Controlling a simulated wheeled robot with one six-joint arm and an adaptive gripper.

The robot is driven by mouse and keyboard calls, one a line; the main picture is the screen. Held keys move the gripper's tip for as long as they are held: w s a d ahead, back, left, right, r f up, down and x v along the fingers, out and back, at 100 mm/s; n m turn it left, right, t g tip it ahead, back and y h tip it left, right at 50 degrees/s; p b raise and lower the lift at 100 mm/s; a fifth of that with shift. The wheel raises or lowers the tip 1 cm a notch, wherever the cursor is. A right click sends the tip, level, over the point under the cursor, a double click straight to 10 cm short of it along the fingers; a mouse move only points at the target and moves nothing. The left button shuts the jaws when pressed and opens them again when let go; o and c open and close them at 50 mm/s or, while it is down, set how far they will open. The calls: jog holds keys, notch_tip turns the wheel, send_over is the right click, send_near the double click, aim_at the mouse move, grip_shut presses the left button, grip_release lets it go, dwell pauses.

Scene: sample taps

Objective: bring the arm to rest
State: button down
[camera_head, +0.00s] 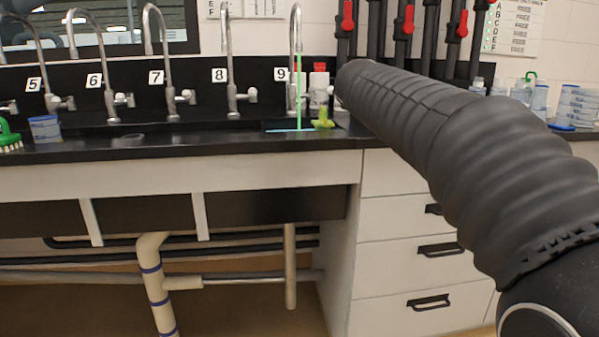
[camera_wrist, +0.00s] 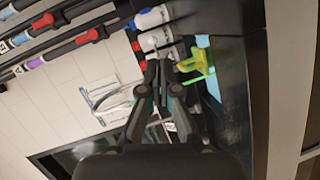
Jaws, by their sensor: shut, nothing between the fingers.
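My arm, in a black ribbed sleeve, reaches from the lower right of the head view up toward the counter near tap 9 (camera_head: 296,45). It hides my gripper in that view. In the wrist view my gripper (camera_wrist: 163,68) is shut and empty, its dark fingers pointing toward white bottles (camera_wrist: 152,18) with red and blue caps. A yellow-green object (camera_wrist: 197,62) is just right of the fingertips, over a light blue patch (camera_wrist: 212,85). Whether the fingers touch anything is unclear.
A thin green vertical line (camera_head: 299,90) shows under tap 9. Taps numbered 5 to 9 line the black sink counter (camera_head: 220,143). A blue-and-clear tub (camera_head: 44,128) and a green brush (camera_head: 8,136) are at left. Clear containers (camera_head: 578,103) stand at right, behind my arm.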

jog(key=s+f+m+g, duration=0.1)
jog(key=f, duration=0.2)
jog(key=s+f+m+g, duration=0.1)
jog(key=f, duration=0.3)
jog(key=s+d+f+m+g, duration=0.1)
jog(key=f, duration=0.2)
jog(key=shift+f+m, duration=0.3)
jog(key=shift+f, duration=0.05)
jog(key=s+f+m+g+y+p, duration=0.1)
jog(key=s+f+m+g, duration=0.1)
jog(key=s+f, duration=0.5)
jog(key=s+d+f+m+g+y, duration=0.1)
jog(key=s+f+m, duration=0.3)
jog(key=s, duration=1.4)
jog(key=s+d+f+m+g+p, duration=0.1)
jog(key=s+f+m+g, duration=0.2)
jog(key=s+f, duration=0.7)
jog(key=shift+s+m+g+y+p, duration=0.3)
jog(key=shift+s+g+y, duration=0.15)
jog(key=shift+s, duration=0.95)
